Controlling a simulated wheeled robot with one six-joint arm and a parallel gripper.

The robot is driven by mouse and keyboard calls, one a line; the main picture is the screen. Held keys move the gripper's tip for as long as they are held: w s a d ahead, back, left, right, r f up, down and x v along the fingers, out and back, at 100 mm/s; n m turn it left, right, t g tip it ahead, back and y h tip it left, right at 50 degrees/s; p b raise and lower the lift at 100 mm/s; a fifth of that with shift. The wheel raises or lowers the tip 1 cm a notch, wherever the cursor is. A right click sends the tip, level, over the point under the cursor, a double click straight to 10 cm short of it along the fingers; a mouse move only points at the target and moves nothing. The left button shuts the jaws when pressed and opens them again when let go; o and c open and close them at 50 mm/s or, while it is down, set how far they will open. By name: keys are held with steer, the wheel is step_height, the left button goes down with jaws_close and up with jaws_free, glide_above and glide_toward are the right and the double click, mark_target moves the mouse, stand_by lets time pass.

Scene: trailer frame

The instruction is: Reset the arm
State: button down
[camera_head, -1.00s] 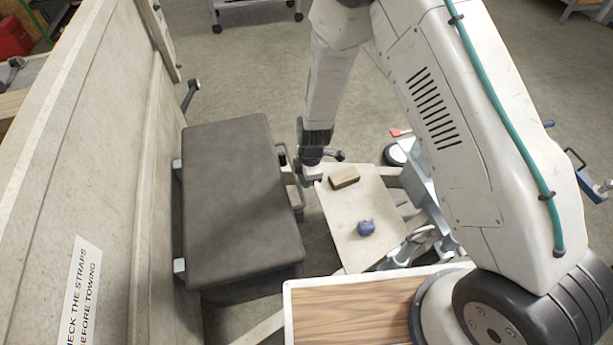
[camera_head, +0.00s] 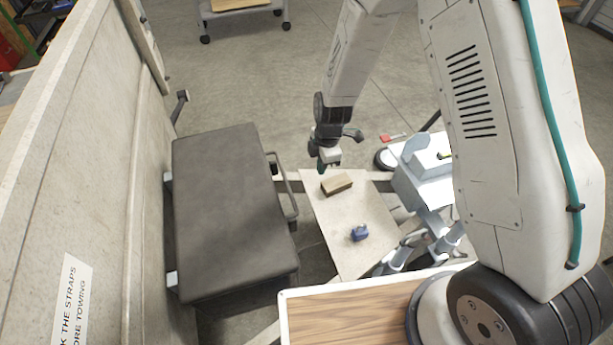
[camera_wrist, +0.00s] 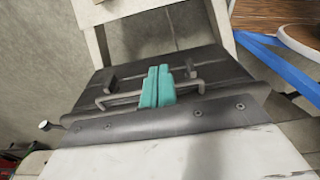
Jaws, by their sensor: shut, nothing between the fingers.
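My arm reaches down from the top of the head view. My gripper (camera_head: 322,166) hangs at the far end of a pale board, just behind a small brown block (camera_head: 336,184). In the wrist view its teal fingers (camera_wrist: 157,86) are together with nothing between them. Behind them in that view are a dark surface (camera_wrist: 205,65) and a thin bar handle. I cannot tell from the wrist view whether the fingers touch the handle; in the head view the gripper is apart from the dark box (camera_head: 225,210).
The pale board (camera_head: 335,235) bears the brown block and a small blue object (camera_head: 359,233). The dark box has a bar handle (camera_head: 288,190). A tall trailer wall (camera_head: 80,170) stands at left. A wood-topped surface (camera_head: 345,312) is in front. Open floor lies behind.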

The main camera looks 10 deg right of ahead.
steer(key=shift+w+d+r, duration=0.15)
steer(key=shift+d+r, duration=0.55)
steer(key=shift+d, duration=0.35)
steer(key=s+d+r+m, duration=0.4)
steer(key=s+r+m, duration=0.2)
steer(key=s+r, duration=0.3)
steer(key=s+d+r+m+t, duration=0.1)
steer(key=s+d+r+m, duration=0.3)
steer(key=r, duration=1.1)
steer(key=s+d+r+m+h, duration=0.1)
steer(key=s+d+r+m, duration=0.4)
steer(key=s+r+m, duration=0.5)
steer(key=s+r, duration=0.2)
steer(key=s, duration=0.3)
steer(key=shift+s+t, duration=0.25)
steer(key=shift+t, duration=0.05)
steer(key=shift+a, duration=0.1)
